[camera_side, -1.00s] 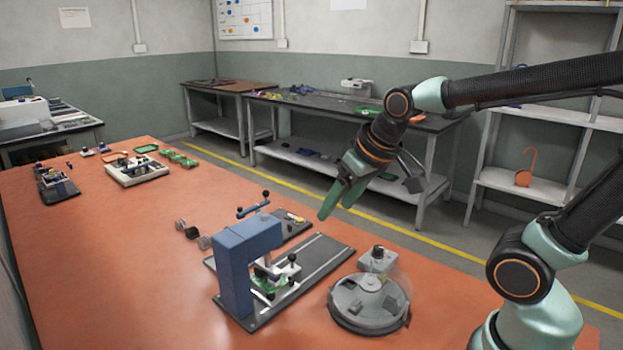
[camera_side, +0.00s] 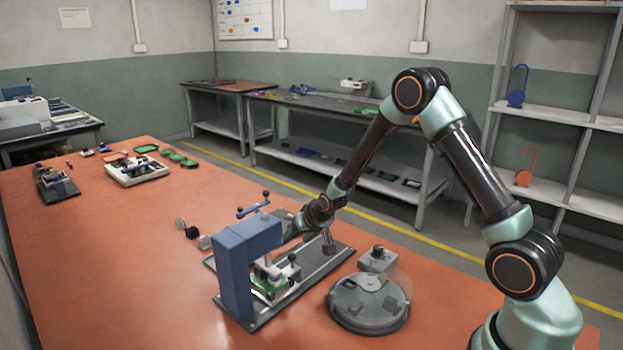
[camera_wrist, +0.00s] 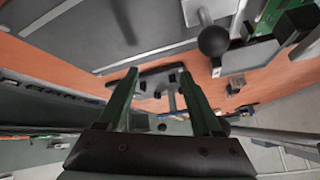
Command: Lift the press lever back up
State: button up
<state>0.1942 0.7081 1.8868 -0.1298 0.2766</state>
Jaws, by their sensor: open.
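The blue press (camera_side: 232,262) stands on a dark base plate (camera_side: 315,262) on the orange table. A blue bar with dark ball ends (camera_side: 253,209) sits slanted at its top; I cannot tell if this is the lever. A small clamp with a black knob (camera_side: 292,258) is under the press head. My gripper (camera_side: 288,232) is low beside the press head, partly hidden by it. In the wrist view my gripper (camera_wrist: 158,75) has its green fingers apart, with a dark bar and grey metal piece showing between or beyond them. A black ball (camera_wrist: 213,40) is right of the fingers; contact cannot be told.
A round grey dish (camera_side: 365,308) under a clear cover and a small grey box (camera_side: 378,258) stand right of the press. Small metal pieces (camera_side: 190,231) lie to its left. The table's left middle is clear.

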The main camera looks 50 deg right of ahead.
jog(key=n+t, duration=0.1)
jog(key=n, duration=0.1)
jog(key=w+a+n+t, duration=0.1)
jog(key=n+t, duration=0.1)
jog(key=a+n+t, duration=0.1)
jog(key=shift+w+a+n+t, duration=0.1)
jog(key=shift+w+n+t, duration=0.3)
jog(key=a+r+n+t, duration=0.1)
jog(key=n, duration=0.1)
jog(key=s+r+n+t, duration=0.1)
jog(key=r+n+t, duration=0.1)
jog(key=s+a+r+n+t, duration=0.1)
jog(key=shift+s+a+r+n+t, duration=0.1)
jog(key=shift+a+r+n+t, duration=0.05)
jog(key=shift+a+n+t, duration=0.25)
jog(key=w+r+n, duration=0.1)
jog(key=w, duration=0.6)
jog(key=shift+t, duration=0.4)
grip_shut()
jog(key=shift+s, duration=0.1)
